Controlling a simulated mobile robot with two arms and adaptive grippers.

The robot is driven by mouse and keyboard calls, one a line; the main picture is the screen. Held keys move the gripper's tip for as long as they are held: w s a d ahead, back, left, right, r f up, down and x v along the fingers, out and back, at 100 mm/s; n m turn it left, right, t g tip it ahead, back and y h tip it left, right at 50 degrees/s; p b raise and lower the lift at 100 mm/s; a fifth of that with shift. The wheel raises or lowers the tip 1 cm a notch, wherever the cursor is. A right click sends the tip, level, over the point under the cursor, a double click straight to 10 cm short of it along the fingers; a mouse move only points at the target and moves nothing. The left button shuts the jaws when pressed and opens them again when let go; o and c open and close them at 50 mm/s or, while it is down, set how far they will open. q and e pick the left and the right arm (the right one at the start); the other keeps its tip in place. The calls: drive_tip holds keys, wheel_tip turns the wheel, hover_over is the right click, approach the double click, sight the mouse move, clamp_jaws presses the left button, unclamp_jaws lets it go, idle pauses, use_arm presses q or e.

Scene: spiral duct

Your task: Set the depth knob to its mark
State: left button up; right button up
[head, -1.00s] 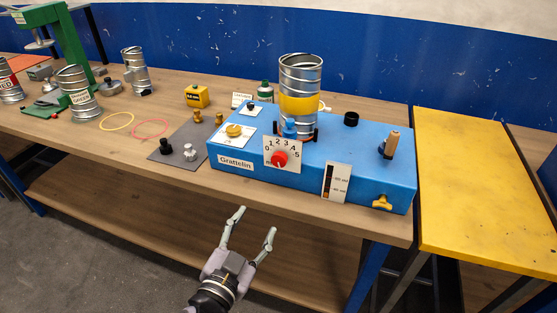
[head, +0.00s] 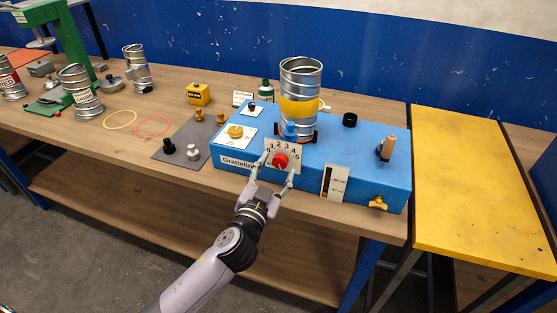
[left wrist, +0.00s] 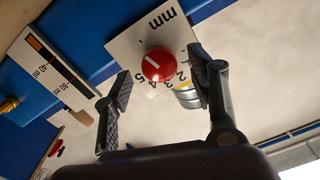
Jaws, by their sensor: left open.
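The depth knob (head: 280,160) is a red round knob on a white dial plate (head: 293,146) on the front of the blue machine (head: 345,160). In the left wrist view the knob (left wrist: 158,64) shows a short white line on its face. The plate (left wrist: 130,48) there reads "mm" and has numbers around the knob; some are hidden. I cannot make out a separate target mark. My left gripper (head: 275,169) is open in front of the dial. Its fingers (left wrist: 160,82) stand on either side of the knob, apart from it. My right gripper is not in view.
A metal duct with a yellow band (head: 299,105) stands on the machine. A black-and-white gauge plate (head: 335,183) and a yellow wing knob (head: 378,204) are right of the dial. A grey mat (head: 190,146) with small knobs lies left. The yellow table (head: 480,180) is clear.

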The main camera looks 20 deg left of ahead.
sight(280, 162)
use_arm(q)
drive_tip(key=shift+w, duration=1.2)
drive_tip(key=shift+c, duration=0.5)
drive_tip(key=shift+d, duration=0.1)
drive_tip(key=c, duration=1.1)
